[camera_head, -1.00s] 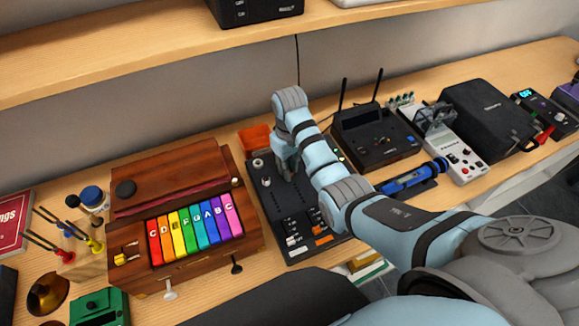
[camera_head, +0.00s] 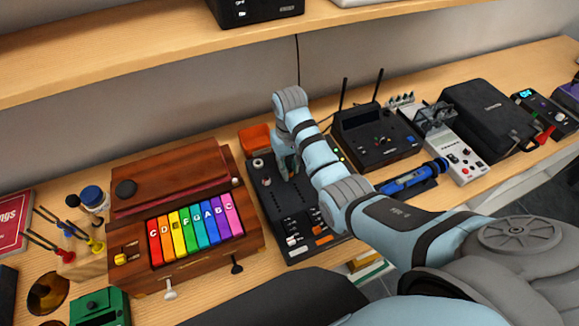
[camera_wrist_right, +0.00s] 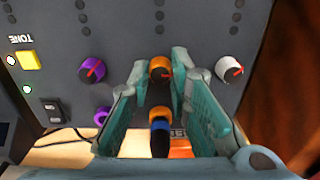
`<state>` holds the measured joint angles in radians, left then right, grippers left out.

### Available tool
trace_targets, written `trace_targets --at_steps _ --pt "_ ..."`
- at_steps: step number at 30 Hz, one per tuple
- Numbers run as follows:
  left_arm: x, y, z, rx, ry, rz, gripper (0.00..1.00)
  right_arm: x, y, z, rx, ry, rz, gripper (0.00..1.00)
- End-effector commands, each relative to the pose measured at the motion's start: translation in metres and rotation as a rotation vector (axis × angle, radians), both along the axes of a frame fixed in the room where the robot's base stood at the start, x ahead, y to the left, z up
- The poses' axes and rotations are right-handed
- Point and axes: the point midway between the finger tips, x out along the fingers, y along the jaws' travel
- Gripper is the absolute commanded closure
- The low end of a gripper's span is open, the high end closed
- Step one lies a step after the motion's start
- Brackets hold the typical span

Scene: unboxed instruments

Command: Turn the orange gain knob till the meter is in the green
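The orange gain knob (camera_wrist_right: 160,67) shows in the right wrist view on the grey panel of the black mixer-like unit (camera_head: 268,205). A red pointer line shows on its face. My right gripper (camera_wrist_right: 160,72) is open, with its two teal fingers on either side of the knob; I cannot tell whether they touch it. In the head view, my right gripper (camera_head: 287,165) is over the unit's upper part and the arm hides the knob. Small green and yellow lights (camera_head: 340,156) show beside the arm; I cannot read the meter. My left gripper is not in view.
A purple knob (camera_wrist_right: 91,70) and a white knob (camera_wrist_right: 229,68) flank the orange one. An orange-and-blue plug-like part (camera_wrist_right: 159,135) lies below it. A wooden instrument with coloured keys (camera_head: 195,230) stands left, a black box with antennas (camera_head: 378,140) right.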

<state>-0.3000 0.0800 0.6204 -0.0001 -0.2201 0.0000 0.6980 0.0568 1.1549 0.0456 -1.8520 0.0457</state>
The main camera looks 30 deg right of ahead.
Motion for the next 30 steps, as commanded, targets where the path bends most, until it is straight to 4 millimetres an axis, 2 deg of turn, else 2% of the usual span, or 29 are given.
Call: trace_targets --at_steps 1,3,20,23,30 --pt "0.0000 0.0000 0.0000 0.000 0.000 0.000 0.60 0.0002 0.0001 0.0002 0.000 -0.001 0.000 0.72" --pt "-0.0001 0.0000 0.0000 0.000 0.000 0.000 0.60 0.0001 0.0001 0.0002 0.000 0.000 0.000 0.62" --pt "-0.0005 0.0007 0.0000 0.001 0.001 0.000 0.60 -0.0004 -0.0003 -0.0001 0.000 0.001 0.028 0.62" --pt "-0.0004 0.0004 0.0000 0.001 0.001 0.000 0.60 -0.0003 -0.0003 -0.0001 0.000 0.001 0.135 0.62" --pt "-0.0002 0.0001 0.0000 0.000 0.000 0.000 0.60 -0.0003 -0.0001 -0.0001 -0.001 0.001 0.675 0.62"
